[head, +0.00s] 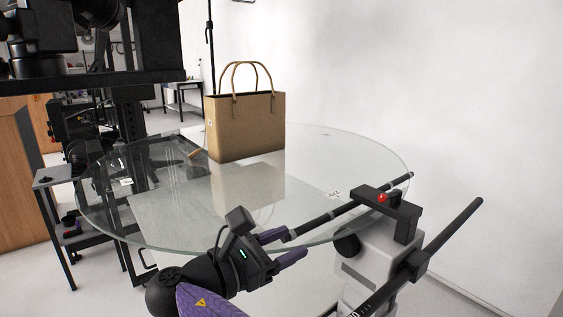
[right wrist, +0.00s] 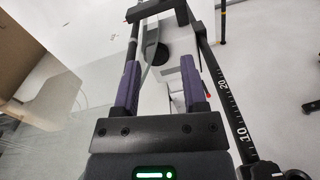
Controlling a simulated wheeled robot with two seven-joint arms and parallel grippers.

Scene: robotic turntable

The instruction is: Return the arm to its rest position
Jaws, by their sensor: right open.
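My right gripper (head: 292,246) is in the lower middle of the head view, at the near edge of the glass turntable (head: 165,228). Its two purple fingers are apart, and in the right wrist view the gripper (right wrist: 158,82) is open with nothing between the fingertips. It is close to the grey and black device with two rods (head: 385,250); whether it touches the near rod I cannot tell. A tan handbag (head: 246,128) with two handles stands upright on the turntable, well beyond the gripper. My left gripper does not show.
The device has a red button (head: 382,197) on top, and its rods flank the gripper in the wrist view. Black camera equipment (head: 100,45) stands at the left, with a small dark shelf (head: 55,178) below. A white wall is at the right.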

